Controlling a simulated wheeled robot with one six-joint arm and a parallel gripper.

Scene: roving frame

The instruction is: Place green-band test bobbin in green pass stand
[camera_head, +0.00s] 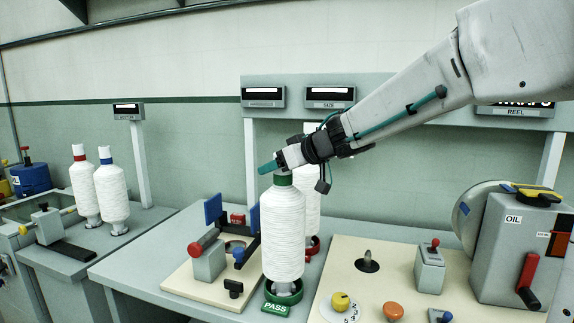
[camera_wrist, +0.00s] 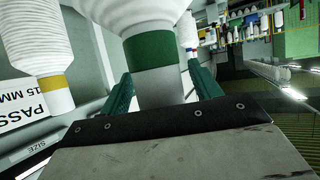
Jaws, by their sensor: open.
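The green-band bobbin (camera_head: 283,235) is a tall white yarn cone. It stands upright at the green pass stand (camera_head: 276,308), with its foot inside the green ring as far as I can see. My gripper (camera_head: 270,167) is at the bobbin's top, with a teal finger beside the tip. In the wrist view the green band (camera_wrist: 152,52) and grey tip lie between the two teal fingers of my gripper (camera_wrist: 162,92). The fingers are apart, and gaps show beside the tip. The far finger is mostly hidden in the head view.
Another white bobbin (camera_head: 312,207) stands close behind, at a red ring (camera_head: 313,246). A gauge fixture with blue plates (camera_head: 213,210) is just left. A grey machine with a red handle (camera_head: 515,245) stands right. Red-band (camera_head: 84,185) and blue-band (camera_head: 112,195) bobbins stand far left.

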